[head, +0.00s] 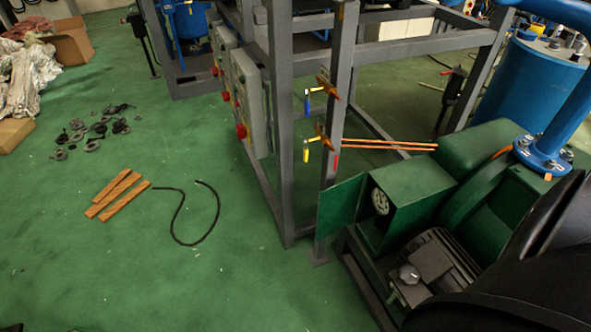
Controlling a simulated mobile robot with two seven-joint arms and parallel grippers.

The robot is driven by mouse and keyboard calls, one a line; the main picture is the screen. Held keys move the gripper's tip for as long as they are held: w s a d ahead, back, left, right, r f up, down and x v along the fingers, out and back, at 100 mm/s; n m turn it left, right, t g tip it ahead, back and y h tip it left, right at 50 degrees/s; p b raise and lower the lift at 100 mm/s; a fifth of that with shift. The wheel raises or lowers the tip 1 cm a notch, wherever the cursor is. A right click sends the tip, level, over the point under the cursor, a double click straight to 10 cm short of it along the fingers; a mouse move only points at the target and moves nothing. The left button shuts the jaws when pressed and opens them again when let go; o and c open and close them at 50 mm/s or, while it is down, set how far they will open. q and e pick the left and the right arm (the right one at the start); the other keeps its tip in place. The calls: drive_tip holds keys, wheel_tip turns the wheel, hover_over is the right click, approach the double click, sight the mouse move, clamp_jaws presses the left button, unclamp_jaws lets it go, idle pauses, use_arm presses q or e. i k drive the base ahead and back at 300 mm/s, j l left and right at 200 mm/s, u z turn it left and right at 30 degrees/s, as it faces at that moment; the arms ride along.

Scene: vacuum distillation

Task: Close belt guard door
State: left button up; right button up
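The belt guard door (340,207) is a flat dark green panel. It stands open, swung out to the left of the green belt guard housing (425,188), close to a grey frame post. The housing's open end shows a pale pulley wheel (380,201) inside. A grey motor (430,262) sits in front of the housing on a dark base frame. A large black shape covers the lower right of the machine. Neither of my grippers shows in the head view.
Grey frame posts (282,120) stand just behind and left of the door. Valves with blue and yellow handles (307,150) stick out above it. Wooden strips (118,193) and a black hose (182,215) lie on the green floor.

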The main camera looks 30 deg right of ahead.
sight(337, 204)
drive_tip(key=i+j+z, duration=0.1)
drive_tip(key=i+z, duration=0.3)
drive_tip(key=i+j+z, duration=0.2)
drive_tip(key=i+z, duration=0.2)
drive_tip(key=i+j+z, duration=0.4)
drive_tip(key=i+z, duration=0.1)
drive_tip(key=z, duration=0.35)
drive_tip(key=i+j+z, duration=0.1)
drive_tip(key=z, duration=0.3)
drive_tip(key=i+j+z, duration=0.1)
drive_tip(key=z, duration=0.35)
drive_tip(key=j+z, duration=0.2)
drive_tip(key=z, duration=0.25)
drive_tip(key=j+z, duration=0.9)
